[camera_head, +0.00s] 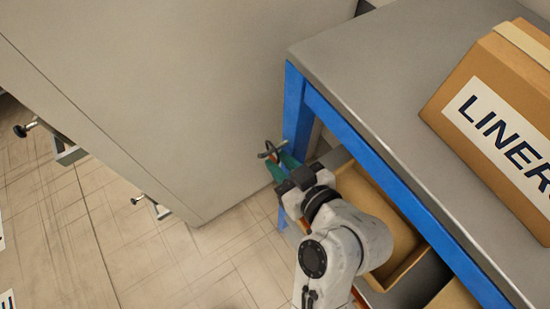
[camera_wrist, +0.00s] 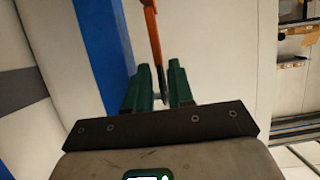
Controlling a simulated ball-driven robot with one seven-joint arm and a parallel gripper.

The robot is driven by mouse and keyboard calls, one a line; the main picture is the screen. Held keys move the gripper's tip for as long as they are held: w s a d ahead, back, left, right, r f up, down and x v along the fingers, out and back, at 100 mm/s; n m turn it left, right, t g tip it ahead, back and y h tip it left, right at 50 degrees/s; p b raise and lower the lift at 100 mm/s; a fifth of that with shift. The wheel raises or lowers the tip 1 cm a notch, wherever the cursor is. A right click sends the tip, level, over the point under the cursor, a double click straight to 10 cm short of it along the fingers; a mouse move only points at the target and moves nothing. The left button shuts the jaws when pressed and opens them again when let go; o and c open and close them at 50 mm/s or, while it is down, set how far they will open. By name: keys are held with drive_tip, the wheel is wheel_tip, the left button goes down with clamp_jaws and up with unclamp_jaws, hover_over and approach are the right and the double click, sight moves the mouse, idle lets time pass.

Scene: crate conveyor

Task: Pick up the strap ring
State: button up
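My gripper (camera_head: 277,161) has green fingers and is beside the blue leg of the steel table in the head view. A small dark ring shape, which I take to be the strap ring (camera_head: 268,149), shows just at the fingertips. In the wrist view my gripper's two green fingers (camera_wrist: 160,76) stand apart. I see a gap between the fingers and no clear grip on the strap. The ring's full outline is hidden in the wrist view.
The steel table (camera_head: 345,60) has a blue frame and carries a cardboard box (camera_head: 470,65) marked "LINER". An open tan bin (camera_head: 400,268) sits beneath it. A large grey cabinet (camera_head: 170,90) stands close on the left. Tiled floor (camera_head: 170,270) is open at the lower left.

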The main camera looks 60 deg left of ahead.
sight(270, 156)
drive_tip(key=x, duration=0.2)
drive_tip(key=f+x, duration=0.1)
drive_tip(key=x, duration=0.2)
drive_tip(key=shift+d+p, duration=0.15)
drive_tip(key=shift+p, duration=0.25)
clamp_jaws()
